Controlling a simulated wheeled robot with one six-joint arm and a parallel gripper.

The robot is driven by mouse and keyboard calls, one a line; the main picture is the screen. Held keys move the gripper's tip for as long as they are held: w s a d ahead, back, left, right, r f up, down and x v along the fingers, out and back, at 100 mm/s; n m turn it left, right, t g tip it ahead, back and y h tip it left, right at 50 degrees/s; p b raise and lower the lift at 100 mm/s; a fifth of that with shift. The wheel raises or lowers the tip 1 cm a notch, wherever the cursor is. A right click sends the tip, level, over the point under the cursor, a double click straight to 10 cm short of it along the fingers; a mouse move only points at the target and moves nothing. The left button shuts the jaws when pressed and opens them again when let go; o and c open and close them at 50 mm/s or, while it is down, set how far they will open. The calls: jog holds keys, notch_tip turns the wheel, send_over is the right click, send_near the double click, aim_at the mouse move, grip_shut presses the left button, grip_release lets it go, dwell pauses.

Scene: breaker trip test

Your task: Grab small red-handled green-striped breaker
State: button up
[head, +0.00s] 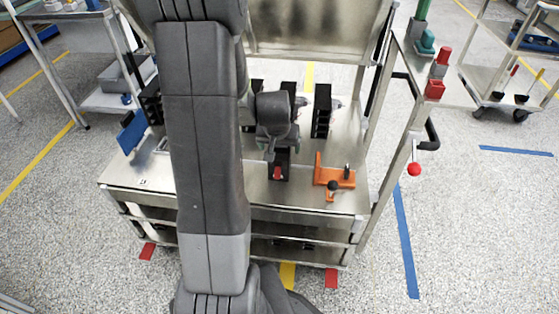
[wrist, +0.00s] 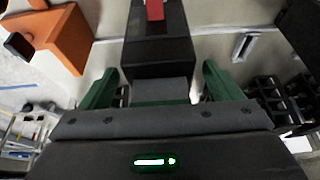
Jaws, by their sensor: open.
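A small black breaker with a red handle (head: 277,172) sits on the metal cart top, just below my gripper (head: 276,143) in the head view. In the wrist view the breaker's black body (wrist: 158,48) is at top centre, its red handle at the top edge. My gripper (wrist: 160,78) is open, with one green finger on each side of the breaker's near end. A thin green band shows low between the fingers; I cannot tell whether it is the breaker's stripe. Contact cannot be told.
An orange fixture (head: 334,177) stands close to the right of the breaker and shows at upper left in the wrist view (wrist: 62,38). Black slotted racks (head: 322,112) stand behind. A blue panel (head: 131,132) is at the left. A red-knobbed lever (head: 414,169) hangs off the cart's right side.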

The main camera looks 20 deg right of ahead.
jog(key=shift+w+d+f, duration=0.15)
jog(key=shift+w+f, duration=0.05)
jog(key=shift+f, duration=0.5)
jog(key=shift+c, duration=0.3)
jog(key=c, duration=1.4)
